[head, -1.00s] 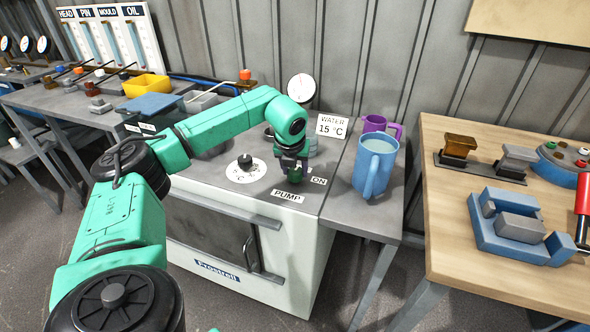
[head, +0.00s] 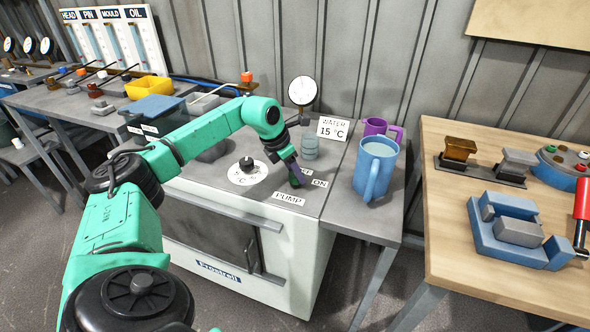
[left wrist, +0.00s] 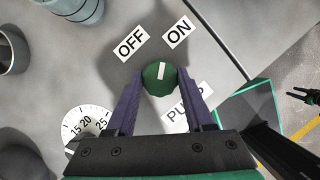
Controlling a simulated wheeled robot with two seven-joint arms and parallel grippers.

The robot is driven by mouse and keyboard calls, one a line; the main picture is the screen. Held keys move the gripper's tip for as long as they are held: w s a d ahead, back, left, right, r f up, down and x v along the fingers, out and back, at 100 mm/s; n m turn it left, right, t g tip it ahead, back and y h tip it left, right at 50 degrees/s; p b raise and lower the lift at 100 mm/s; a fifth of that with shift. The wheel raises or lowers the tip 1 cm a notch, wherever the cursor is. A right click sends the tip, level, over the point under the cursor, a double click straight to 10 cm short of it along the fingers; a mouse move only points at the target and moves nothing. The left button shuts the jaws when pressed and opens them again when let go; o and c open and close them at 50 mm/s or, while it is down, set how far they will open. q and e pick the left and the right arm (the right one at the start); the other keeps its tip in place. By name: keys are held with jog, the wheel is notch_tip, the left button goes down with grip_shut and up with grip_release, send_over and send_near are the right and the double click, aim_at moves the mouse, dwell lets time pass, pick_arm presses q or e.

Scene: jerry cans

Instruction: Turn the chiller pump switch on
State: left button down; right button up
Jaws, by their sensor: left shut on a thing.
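The pump switch is a green round knob (left wrist: 159,79) with a white pointer mark, on the grey chiller top. In the left wrist view the OFF label (left wrist: 131,40) and ON label (left wrist: 178,33) lie beyond it. The pointer stands between them, leaning slightly towards ON. My left gripper (left wrist: 159,88) has its two purple fingers on either side of the knob, shut on it. In the head view my left gripper (head: 294,177) hides the knob, behind the PUMP label (head: 289,199). A dark pronged shape (left wrist: 305,97) at the left wrist view's right edge may be my right gripper, too small to judge.
A black-knobbed dial (head: 246,170) is left of the gripper. Behind it stand a ribbed grey-blue cylinder (head: 310,147), a gauge (head: 302,90) and a WATER 15 °C sign (head: 333,129). A blue jug (head: 375,168) and purple mug (head: 381,127) stand to the right.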

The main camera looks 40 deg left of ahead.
pick_arm(q)
jog(key=shift+a+m+h, duration=0.1)
jog(key=shift+m+h, duration=0.2)
jog(key=shift+m, duration=0.5)
jog(key=shift+c, duration=1.4)
grip_release()
jog(key=p+v, duration=0.1)
jog(key=v, duration=1.3)
jog(key=shift+r, duration=0.3)
